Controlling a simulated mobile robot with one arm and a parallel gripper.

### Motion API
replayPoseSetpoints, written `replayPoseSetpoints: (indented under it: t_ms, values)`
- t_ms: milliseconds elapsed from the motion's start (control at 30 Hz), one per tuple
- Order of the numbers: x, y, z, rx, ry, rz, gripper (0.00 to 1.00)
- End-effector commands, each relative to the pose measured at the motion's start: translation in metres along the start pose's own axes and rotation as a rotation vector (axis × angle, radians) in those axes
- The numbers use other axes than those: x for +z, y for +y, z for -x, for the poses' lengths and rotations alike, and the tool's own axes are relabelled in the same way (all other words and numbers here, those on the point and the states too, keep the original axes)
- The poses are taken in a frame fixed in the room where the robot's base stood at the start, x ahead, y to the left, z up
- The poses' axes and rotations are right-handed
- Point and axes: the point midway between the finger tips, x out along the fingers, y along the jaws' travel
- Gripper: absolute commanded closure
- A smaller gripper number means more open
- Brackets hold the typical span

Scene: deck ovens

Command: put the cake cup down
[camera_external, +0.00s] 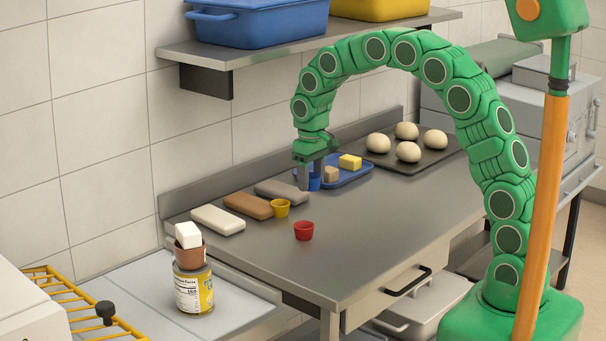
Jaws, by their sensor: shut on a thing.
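My gripper (310,174) points down over the steel worktop (345,245) and is shut on a small blue cake cup (315,183). The gripper's fingers hide part of the cup. The cup is close to the near left end of a blue tray (352,181); I cannot tell whether it touches the worktop. A yellow cup (280,208) and a red cup (304,231) stand upright on the worktop, nearer the front.
Grey, brown and cream bars (248,205) lie left of my gripper. The blue tray holds a yellow block (350,161) and a tan block (331,174). Dough balls sit on a dark tray (436,146). A shelf (270,56) hangs above. The worktop's front right is clear.

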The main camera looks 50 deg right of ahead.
Motion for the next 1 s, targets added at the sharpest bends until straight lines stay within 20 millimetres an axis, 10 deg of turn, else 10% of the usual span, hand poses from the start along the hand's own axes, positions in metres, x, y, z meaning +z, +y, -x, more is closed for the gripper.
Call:
replayPoseSetpoints:
  t_ms: [567,1000]
  values:
    - [-0.038,0.019,-0.018,0.000,0.001,-0.030,0.73]
    - [0.006,0.069,0.001,0.004,-0.001,0.052,0.73]
